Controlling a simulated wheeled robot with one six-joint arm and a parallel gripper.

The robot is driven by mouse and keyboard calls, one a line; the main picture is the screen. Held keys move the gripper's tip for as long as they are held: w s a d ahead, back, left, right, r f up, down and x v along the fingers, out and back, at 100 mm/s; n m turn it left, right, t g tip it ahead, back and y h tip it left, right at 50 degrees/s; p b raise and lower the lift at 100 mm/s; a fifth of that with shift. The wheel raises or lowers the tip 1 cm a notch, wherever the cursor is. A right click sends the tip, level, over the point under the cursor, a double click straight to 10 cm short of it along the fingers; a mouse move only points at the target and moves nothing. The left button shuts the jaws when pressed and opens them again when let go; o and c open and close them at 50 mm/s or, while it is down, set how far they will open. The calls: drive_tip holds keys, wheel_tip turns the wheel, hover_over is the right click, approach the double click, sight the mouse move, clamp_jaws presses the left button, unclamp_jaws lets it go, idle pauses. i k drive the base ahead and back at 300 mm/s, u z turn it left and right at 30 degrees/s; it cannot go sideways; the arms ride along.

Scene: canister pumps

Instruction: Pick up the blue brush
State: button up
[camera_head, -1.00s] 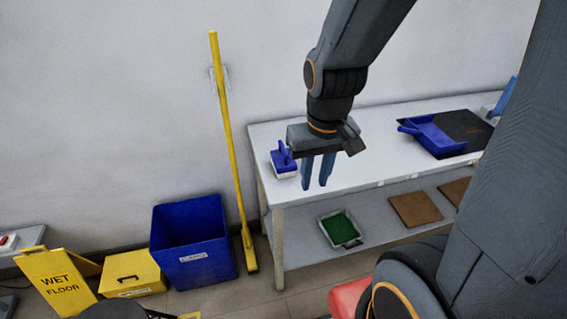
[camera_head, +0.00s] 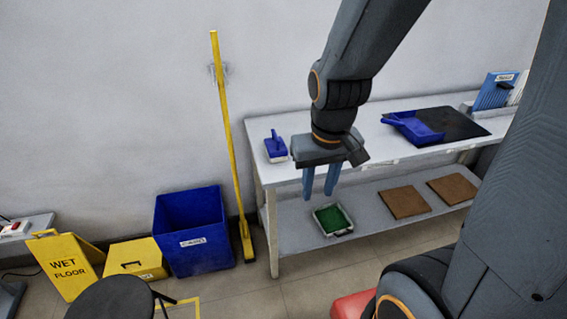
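The blue brush (camera_head: 275,147) stands on the left end of the white table, with its handle up and pale bristles below. My gripper (camera_head: 320,190) points down, to the right of the brush and in front of the table's front edge in this view. Its two blue fingers are apart, with nothing seen between them. The gripper and brush do not appear to touch. How far the fingertips are from the table edge in depth is hard to tell.
On the white table (camera_head: 380,150), a blue dustpan (camera_head: 414,130) lies on a dark mat (camera_head: 462,124). The lower shelf holds a green-filled tray (camera_head: 333,220) and brown boards (camera_head: 404,202). A yellow broom (camera_head: 232,140), blue bin (camera_head: 193,232) and wet-floor sign (camera_head: 66,266) stand left.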

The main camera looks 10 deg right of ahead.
sight(278, 151)
drive_tip(key=i, duration=1)
drive_tip(key=z, duration=0.5)
